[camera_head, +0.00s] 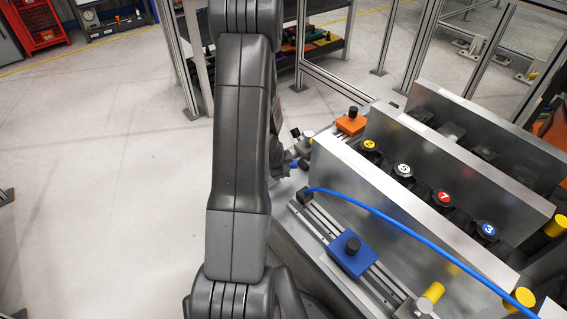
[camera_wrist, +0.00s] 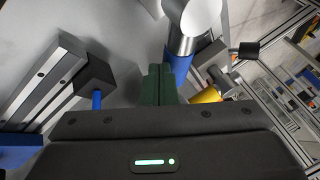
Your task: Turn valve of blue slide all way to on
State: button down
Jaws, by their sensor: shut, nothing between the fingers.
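The blue slide (camera_head: 352,257) with a black knob sits on its metal rail at the lower right of the head view. A blue part, probably the same slide, fills the lower left corner of the wrist view (camera_wrist: 15,152). A silver cylinder with a blue body, likely the valve (camera_wrist: 181,66), stands close to the right of my gripper (camera_wrist: 158,75). The gripper's green fingers are shut with nothing between them. Contact with the blue body cannot be told. In the head view my arm mostly hides the gripper and the valve.
A black block (camera_wrist: 95,80) with a blue hose stands at the rail's end, left of the fingers. A yellow cylinder (camera_wrist: 207,96) is to the right. Tall metal plates (camera_head: 400,205) stand beside the blue slide. An orange slide (camera_head: 351,122) lies farther back. Floor at left is clear.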

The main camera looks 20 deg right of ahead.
jog(key=w+n+y, duration=0.1)
jog(key=n, duration=0.1)
jog(key=w+d+n+t, duration=0.1)
jog(key=n, duration=0.1)
jog(key=w+d+n+t+y+p, duration=0.1)
jog(key=n, duration=0.1)
jog(key=shift+f+y, duration=0.15)
jog(key=shift+y, duration=0.15)
jog(key=shift+w+n+b, duration=0.2)
jog(key=shift+n+b, duration=0.15)
jog(key=shift+n, duration=0.15)
jog(key=shift+y, duration=0.3)
